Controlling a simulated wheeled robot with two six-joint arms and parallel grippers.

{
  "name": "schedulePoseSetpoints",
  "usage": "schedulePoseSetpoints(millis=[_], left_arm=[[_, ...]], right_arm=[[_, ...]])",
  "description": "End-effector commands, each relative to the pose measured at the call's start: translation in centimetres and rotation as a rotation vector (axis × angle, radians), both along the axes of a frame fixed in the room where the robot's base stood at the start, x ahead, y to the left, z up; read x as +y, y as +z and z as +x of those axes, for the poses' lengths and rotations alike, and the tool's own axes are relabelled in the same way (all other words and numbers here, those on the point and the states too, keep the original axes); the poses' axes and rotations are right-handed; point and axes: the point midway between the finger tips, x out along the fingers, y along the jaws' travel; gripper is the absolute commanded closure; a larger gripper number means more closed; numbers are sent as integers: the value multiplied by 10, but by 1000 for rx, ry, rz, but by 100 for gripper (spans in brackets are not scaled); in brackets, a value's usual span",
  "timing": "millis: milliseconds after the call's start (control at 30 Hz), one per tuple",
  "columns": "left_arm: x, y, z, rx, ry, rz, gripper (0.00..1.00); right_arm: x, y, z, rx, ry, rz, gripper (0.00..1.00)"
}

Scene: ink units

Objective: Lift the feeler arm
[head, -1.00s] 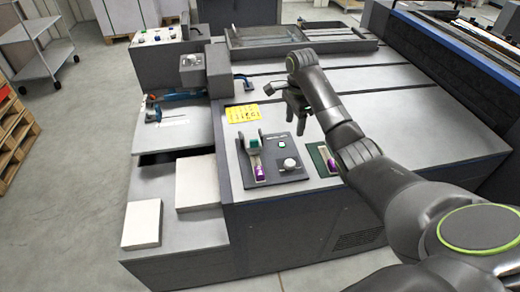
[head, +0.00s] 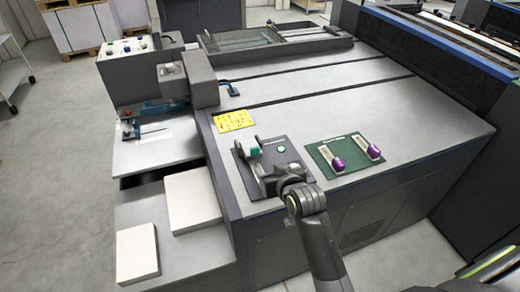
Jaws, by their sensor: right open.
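My right gripper (head: 266,170) is over the dark control panel (head: 296,157) on the machine's near top. It points left, towards a lever with a teal block (head: 254,151), and covers much of the panel. Its finger gap is hard to make out, and contact with the lever cannot be told. The panel's round knob and the lever's purple lower part are hidden. No part is clearly labelled as the feeler arm. My left gripper is out of view.
A green panel (head: 327,166) with two purple-knobbed levers lies to the right. A yellow label (head: 234,121) lies behind the dark panel. White stacks (head: 192,199) stand at left on a lower shelf.

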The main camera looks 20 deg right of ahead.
Motion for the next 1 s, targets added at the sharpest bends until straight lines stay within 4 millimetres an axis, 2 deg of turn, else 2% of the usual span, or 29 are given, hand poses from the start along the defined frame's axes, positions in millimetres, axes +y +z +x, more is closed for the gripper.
schedulePoseSetpoints(millis=[133, 267, 500, 1000], left_arm=[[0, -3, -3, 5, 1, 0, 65], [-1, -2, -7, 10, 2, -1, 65], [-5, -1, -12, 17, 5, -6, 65], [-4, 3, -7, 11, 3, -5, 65]], right_arm=[[-1, 10, -11, -71, 9, -76, 49], [-1, 11, -7, -82, 12, -92, 49], [0, -1, 22, -78, 13, -91, 49], [2, -30, 91, -77, 12, -89, 49]])
